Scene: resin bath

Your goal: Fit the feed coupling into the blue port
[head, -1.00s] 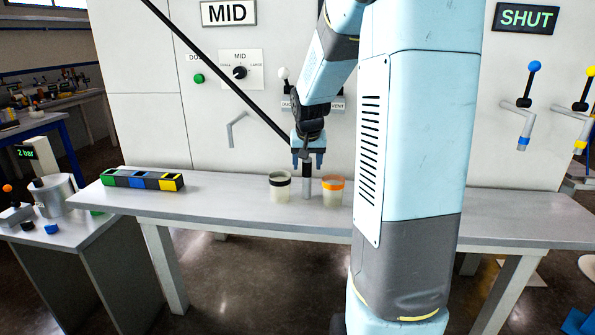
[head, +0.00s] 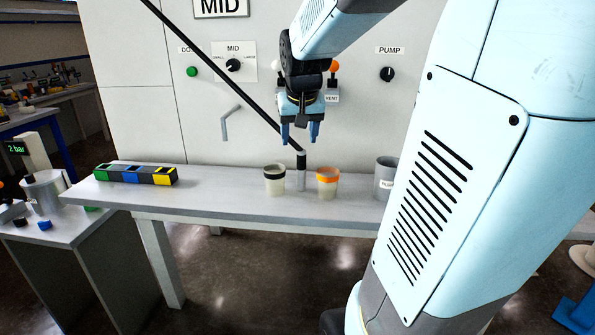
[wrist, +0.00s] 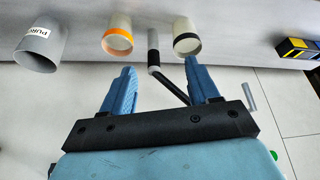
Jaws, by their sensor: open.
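The feed coupling (head: 301,180) looks like a grey cylinder with a dark collar, upright on the bench at the end of a black hose (head: 245,102). In the wrist view the coupling (wrist: 153,42) shows beyond my fingertips. My gripper (head: 300,140) is open and empty, pointing down just above the coupling, apart from it. The hose passes close to my right-hand finger in the wrist view. The blue port (head: 132,174) is a blue section of a block with green, blue and yellow parts, at the bench's left. The inside of the port is too small to make out.
A black-banded cup (head: 274,182) and an orange-banded cup (head: 327,184) flank the coupling closely. A grey PURGE cup (head: 385,178) stands further right. The bench (head: 225,190) is clear between the block and the black-banded cup. The panel wall with knobs and levers is behind.

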